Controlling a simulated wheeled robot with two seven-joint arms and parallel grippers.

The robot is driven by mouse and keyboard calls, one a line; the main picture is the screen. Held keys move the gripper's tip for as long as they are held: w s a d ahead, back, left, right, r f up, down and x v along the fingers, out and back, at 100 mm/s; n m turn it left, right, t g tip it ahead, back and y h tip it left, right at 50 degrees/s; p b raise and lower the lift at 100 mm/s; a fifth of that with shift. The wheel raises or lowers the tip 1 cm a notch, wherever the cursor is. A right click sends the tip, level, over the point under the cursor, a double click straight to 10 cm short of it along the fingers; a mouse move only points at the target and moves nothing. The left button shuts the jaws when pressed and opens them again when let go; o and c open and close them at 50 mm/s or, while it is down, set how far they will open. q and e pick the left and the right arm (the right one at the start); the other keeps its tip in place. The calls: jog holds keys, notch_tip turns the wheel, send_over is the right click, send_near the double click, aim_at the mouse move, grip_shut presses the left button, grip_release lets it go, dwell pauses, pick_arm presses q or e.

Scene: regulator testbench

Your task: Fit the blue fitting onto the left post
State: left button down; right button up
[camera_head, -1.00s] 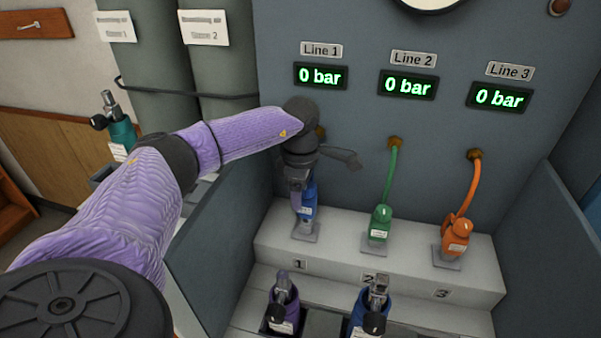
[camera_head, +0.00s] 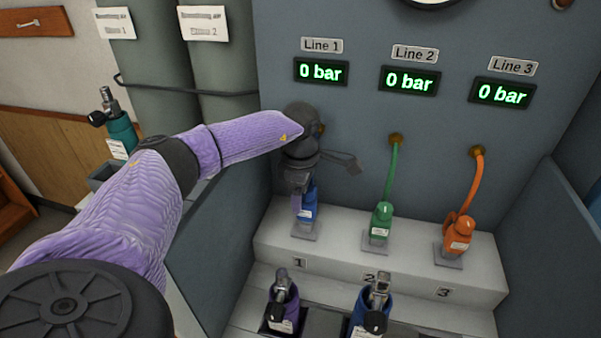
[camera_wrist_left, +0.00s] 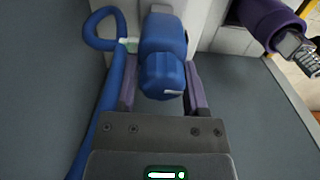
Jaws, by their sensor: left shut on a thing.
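The blue fitting (camera_head: 308,210) is upright at the left position, marked 1, on the grey step. My left gripper (camera_head: 301,200) points down over it and is shut on it. The gripper and wrist hide its upper part. The left post's grey base plate (camera_head: 305,233) shows directly below the fitting; the post itself is hidden, so I cannot tell how far the fitting sits on it. In the left wrist view the blue fitting (camera_wrist_left: 162,62) is between the two purple fingers, with a blue hose (camera_wrist_left: 103,42) looping off to the left. My right gripper is out of view.
A green fitting (camera_head: 381,216) and an orange fitting (camera_head: 459,236) stand at positions 2 and 3, with hoses to the back panel. Purple (camera_head: 283,306) and dark blue (camera_head: 370,312) regulators stand in front. Side walls (camera_head: 228,228) flank the step.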

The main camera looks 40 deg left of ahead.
pick_arm(q)
jog(key=shift+f+b, duration=0.3)
jog(key=shift+f, duration=0.25)
grip_release()
notch_tip(320, 180, up, 10)
jog(key=shift+p, duration=1.1)
